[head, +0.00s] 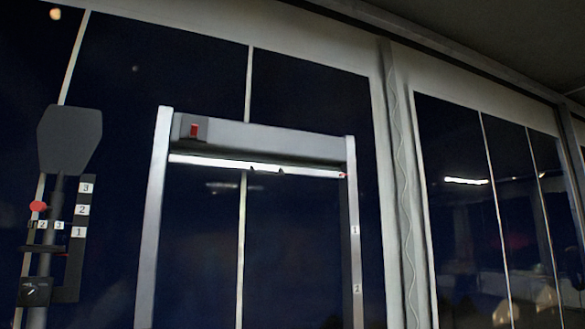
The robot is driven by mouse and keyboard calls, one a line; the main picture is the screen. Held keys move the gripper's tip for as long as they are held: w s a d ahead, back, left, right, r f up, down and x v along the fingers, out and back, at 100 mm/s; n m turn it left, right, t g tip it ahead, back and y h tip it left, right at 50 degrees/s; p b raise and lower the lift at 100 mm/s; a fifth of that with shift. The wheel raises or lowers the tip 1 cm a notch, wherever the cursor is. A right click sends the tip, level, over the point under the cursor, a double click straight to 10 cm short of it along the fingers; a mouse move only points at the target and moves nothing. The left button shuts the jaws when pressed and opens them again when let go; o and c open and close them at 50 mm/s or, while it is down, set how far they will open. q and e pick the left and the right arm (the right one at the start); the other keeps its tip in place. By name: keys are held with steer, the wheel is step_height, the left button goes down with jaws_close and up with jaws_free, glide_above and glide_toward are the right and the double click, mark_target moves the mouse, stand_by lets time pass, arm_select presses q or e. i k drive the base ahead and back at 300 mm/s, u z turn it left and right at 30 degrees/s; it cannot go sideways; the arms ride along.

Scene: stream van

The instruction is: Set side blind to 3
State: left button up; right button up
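A blind in a pale upright frame stands at the middle, with its grey housing (260,137) across the top. A bright white bar (210,162) lies just below the housing, slightly tilted in the picture. Two small dark tabs show on the bar's lower edge near its middle. A small red marker (343,174) is at the bar's right end. The right post (352,205) bears two small number labels below the marker; the upper reads 1, the lower is hard to read. Neither of my grippers is in view.
At the left stands a dark device with a grey paddle-shaped top (70,140), a red knob (38,207), a vertical scale (83,210) marked 3, 2, 1, and a small dial (33,291). A red switch (195,130) sits on the housing. Dark windows (455,220) lie behind.

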mark_target(260, 169)
steer(key=z, duration=0.15)
steer(key=i, duration=0.95)
